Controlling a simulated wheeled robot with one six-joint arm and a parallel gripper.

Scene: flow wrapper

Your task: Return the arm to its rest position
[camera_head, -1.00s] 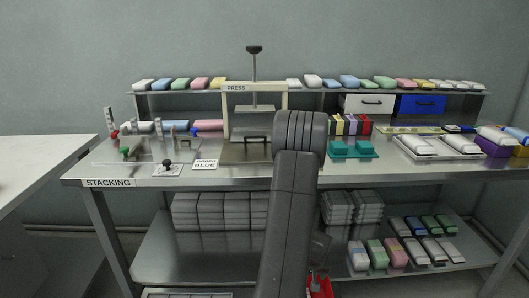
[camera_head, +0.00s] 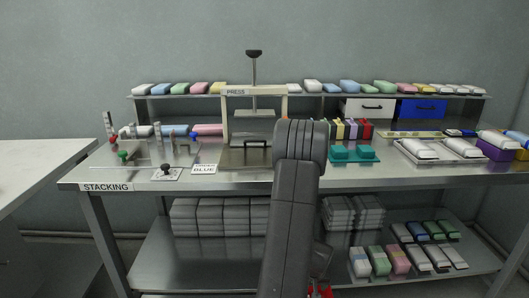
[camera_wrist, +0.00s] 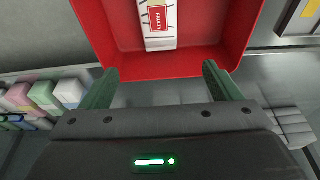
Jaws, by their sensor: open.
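My gripper (camera_wrist: 160,82) is open and empty in the wrist view, its two green fingers apart. Just beyond the fingertips is a red bin (camera_wrist: 115,42). A white wrapped pack (camera_wrist: 157,30) with a red label reading "FAULTY" lies inside the bin. In the head view my arm rises in front of the metal bench and hides part of it. Only a sliver of the red bin (camera_head: 322,290) shows at the bottom there, and my gripper is mostly hidden behind the arm.
The bench (camera_head: 120,177) carries a press (camera_head: 254,120), a teal fixture (camera_head: 354,153) and a tray (camera_head: 440,158) of white packs. Its lower shelf (camera_head: 200,262) holds grey stacks and coloured packs. A white table (camera_head: 35,165) stands at the left.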

